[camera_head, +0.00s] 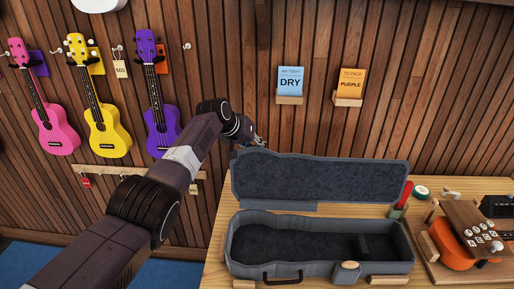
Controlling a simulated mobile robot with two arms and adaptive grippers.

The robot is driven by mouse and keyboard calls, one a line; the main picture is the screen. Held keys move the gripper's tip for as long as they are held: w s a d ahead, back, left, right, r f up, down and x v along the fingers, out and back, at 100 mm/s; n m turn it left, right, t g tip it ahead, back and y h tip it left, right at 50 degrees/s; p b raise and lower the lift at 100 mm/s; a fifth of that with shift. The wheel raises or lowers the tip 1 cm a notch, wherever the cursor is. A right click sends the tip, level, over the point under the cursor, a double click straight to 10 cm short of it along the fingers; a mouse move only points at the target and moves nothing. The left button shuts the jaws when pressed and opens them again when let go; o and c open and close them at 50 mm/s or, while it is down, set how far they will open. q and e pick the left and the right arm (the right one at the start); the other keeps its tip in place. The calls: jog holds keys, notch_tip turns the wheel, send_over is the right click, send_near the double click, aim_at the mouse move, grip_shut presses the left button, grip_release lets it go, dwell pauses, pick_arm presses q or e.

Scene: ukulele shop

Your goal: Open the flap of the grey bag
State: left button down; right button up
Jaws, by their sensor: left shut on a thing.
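The grey bag (320,272) is a ukulele-shaped case on the wooden table, its dark padded inside empty and facing up. Its flap (318,180) stands raised behind the body, lining toward me. My left gripper (256,141) is at the top left edge of the flap, shut on it; the fingertips are small and partly hidden there. My right gripper is not in view.
An orange ukulele body under a lettered wooden block (475,226) stands on the table at right. Pink, yellow and purple ukuleles (162,128) hang on the wall at left.

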pick_arm(q)
jog(key=shift+s+a+f, duration=0.15)
jog(key=shift+f, duration=0.4)
jog(key=c, duration=1.9)
grip_release()
jog(key=shift+f, duration=0.1)
jog(key=shift+o, duration=1.2)
jog(key=shift+f, duration=0.1)
jog(key=shift+r, duration=0.45)
jog(key=v, duration=1.1)
jog(key=shift+a+r, duration=0.1)
